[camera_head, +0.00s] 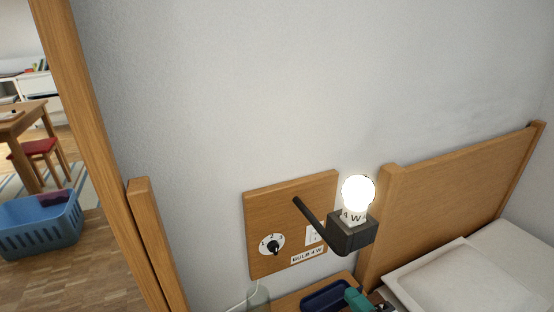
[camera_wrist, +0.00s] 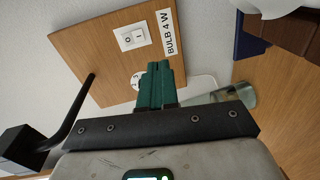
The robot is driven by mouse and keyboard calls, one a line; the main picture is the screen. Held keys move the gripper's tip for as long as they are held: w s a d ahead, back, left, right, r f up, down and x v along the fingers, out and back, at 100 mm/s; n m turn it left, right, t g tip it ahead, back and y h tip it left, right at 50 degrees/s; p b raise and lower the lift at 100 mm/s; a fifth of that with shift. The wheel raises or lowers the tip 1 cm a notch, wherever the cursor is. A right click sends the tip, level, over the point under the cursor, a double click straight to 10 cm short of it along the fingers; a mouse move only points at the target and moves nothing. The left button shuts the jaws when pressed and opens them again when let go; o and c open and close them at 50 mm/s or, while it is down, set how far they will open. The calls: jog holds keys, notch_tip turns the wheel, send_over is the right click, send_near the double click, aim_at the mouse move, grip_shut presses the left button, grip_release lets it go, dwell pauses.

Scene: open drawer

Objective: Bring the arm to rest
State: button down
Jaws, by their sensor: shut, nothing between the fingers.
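My gripper (camera_wrist: 156,84) shows in the wrist view with its two green fingers closed together and nothing between them. Its fingers point toward the wooden wall panel, partly covering the dial there. In the head view only the teal finger end of my gripper (camera_head: 356,299) shows at the bottom edge, over the bedside surface. The rest of my arm is mostly out of that view.
A wooden panel (camera_head: 260,210) with a dial and switch is on the wall. A lit bulb (camera_head: 357,192) stands on a dark lamp arm (camera_head: 352,236). A blue tray (camera_head: 322,297) and a glass (camera_head: 258,299) are close to my gripper. A bed (camera_head: 455,280) is at right.

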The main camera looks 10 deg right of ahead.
jog(key=s+d+m+g+h+p, duration=0.2)
jog(key=s+m+g+p, duration=0.3)
jog(key=s+m, duration=0.5)
jog(key=s+d+f+m+g+h+p, duration=0.1)
jog(key=s+d+m+g+h+p, duration=0.2)
jog(key=s+m+g, duration=0.6)
jog(key=s+d+m+p, duration=0.1)
jog(key=s+m+p, duration=0.1)
jog(key=s, duration=0.8)
jog(key=shift+d+f+g+h+p, duration=0.15)
jog(key=shift+f+g+h+p, duration=0.1)
jog(key=shift+g+h+p, duration=0.1)
